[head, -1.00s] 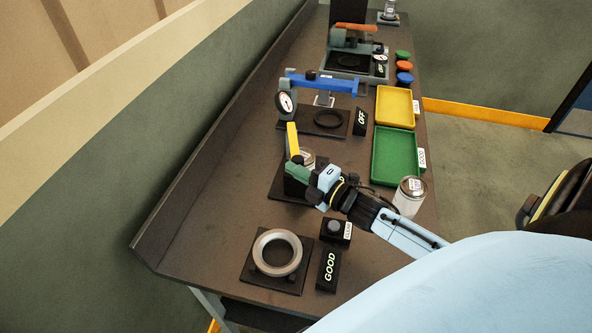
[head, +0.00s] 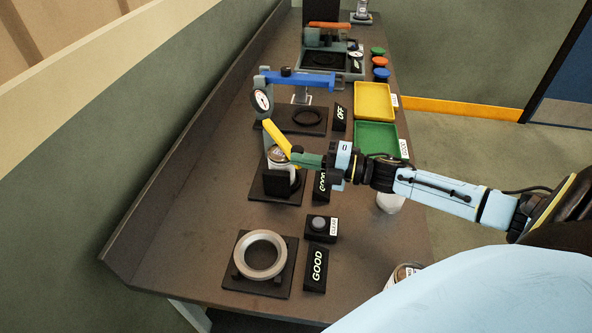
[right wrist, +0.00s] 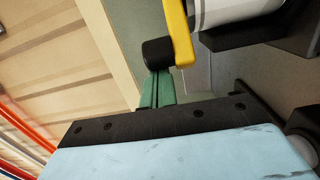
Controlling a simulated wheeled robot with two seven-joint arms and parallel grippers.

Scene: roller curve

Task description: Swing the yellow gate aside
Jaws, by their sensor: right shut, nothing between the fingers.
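The yellow gate (head: 276,137) is a bar at the middle station, slanting from upper left down to my right gripper (head: 299,158) in the head view. A silver can (head: 279,158) stands in that station, partly behind a black block (head: 277,183). My right gripper's green fingers are shut and empty at the bar's lower right end. In the right wrist view the gate (right wrist: 179,35) comes down from the top, with a black knob (right wrist: 157,51) close to the fingertips (right wrist: 157,76). I cannot tell whether they touch. My left gripper is not in view.
A dial gauge (head: 262,102) with a blue arm (head: 300,82) stands just behind the gate. A grey ring (head: 260,255) on a black plate and a button box (head: 321,227) are nearer. Green (head: 382,137) and yellow (head: 374,101) trays lie to the right. The bench's left side is clear.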

